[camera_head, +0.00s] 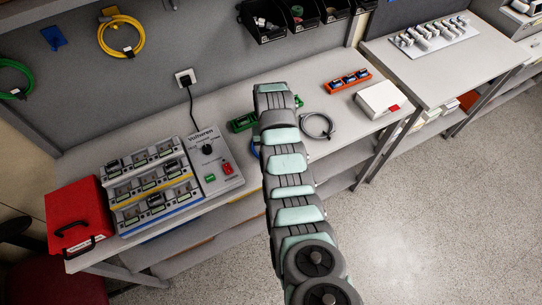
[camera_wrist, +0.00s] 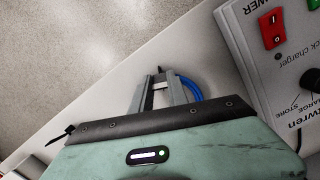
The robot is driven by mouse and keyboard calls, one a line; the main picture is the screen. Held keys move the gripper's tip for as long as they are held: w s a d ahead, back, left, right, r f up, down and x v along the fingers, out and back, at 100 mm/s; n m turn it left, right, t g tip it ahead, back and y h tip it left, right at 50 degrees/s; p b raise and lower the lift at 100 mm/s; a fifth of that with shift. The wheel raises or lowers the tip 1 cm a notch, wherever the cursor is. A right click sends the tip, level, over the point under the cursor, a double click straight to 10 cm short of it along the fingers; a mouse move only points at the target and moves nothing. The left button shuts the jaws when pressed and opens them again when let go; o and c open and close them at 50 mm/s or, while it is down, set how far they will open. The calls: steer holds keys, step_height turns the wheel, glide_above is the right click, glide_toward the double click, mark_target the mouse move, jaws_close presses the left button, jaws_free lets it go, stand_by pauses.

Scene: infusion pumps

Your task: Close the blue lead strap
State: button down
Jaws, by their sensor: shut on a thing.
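The blue lead (camera_wrist: 200,86) shows in the wrist view as a curved loop just right of my gripper, on the pale bench. My gripper (camera_wrist: 161,84) is shut on a small part of the lead at its strap. The strap itself is mostly hidden between the fingers, so I cannot tell how it is fastened. In the head view only a sliver of the blue lead (camera_head: 254,148) shows beside my arm. My arm hides the gripper there.
The charger panel (camera_wrist: 275,55) with a red switch stands close right of the gripper; in the head view the pump rack (camera_head: 150,185) is left. A green lead (camera_head: 241,122), grey cable (camera_head: 318,126), orange rack (camera_head: 348,80) and white box (camera_head: 380,100) lie around. The bench front edge is near.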

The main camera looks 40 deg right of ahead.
steer(key=shift+w+d+f+g+b, duration=0.2)
steer(key=shift+f+b, duration=0.15)
steer(key=shift+b, duration=1.5)
steer(key=shift+w+d+f+g+b, duration=0.1)
steer(key=shift+d+f+g+b, duration=0.2)
steer(key=shift+b, duration=1.5)
steer(key=b, duration=0.3)
steer(key=shift+y+b, duration=0.3)
steer(key=shift+b, duration=0.75)
steer(key=shift+r+b, duration=0.2)
steer(key=shift+b, duration=0.5)
steer(key=shift+s+a+r+g+y+b, duration=0.15)
steer(key=shift+g+y+b, duration=0.15)
steer(key=shift+b, duration=0.6)
steer(key=shift+a+r+b, duration=0.15)
steer(key=shift+r+b, duration=0.1)
steer(key=shift+b, duration=0.35)
steer(key=shift+r, duration=0.1)
steer(key=c, duration=1.3)
jaws_free()
